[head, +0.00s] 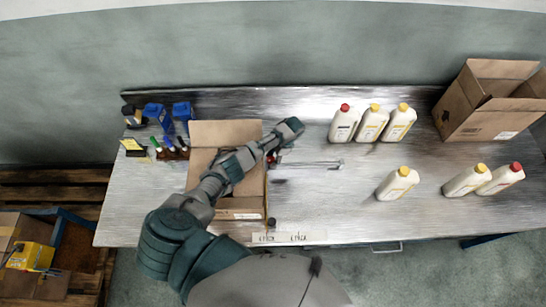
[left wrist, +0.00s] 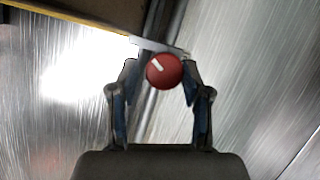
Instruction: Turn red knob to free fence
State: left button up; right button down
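The red knob (left wrist: 164,71) with a white pointer mark shows in the left wrist view, between the two fingers of my left gripper (left wrist: 161,72). The fingers stand apart on either side of it, with a small gap at the left; whether the right finger touches I cannot tell. In the head view a bit of the red knob (head: 271,158) shows beside my left arm, at the right edge of an open carton. The fence, a thin metal bar (head: 312,163), runs right from it over the table. My left fingertips are mostly hidden there. My right gripper is not in view.
The open carton (head: 226,132) lies under my left arm. White bottles with yellow or red caps (head: 371,124) stand at the right, near a cardboard box (head: 490,100). Small bottles and blue items (head: 154,112) sit at the left. The metal table (head: 335,205) is clear in the middle.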

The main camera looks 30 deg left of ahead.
pick_arm(q)
jog(key=shift+w, duration=0.15)
jog(key=shift+w+r, duration=0.2)
jog(key=shift+r, duration=0.3)
jog(key=v, duration=1.1)
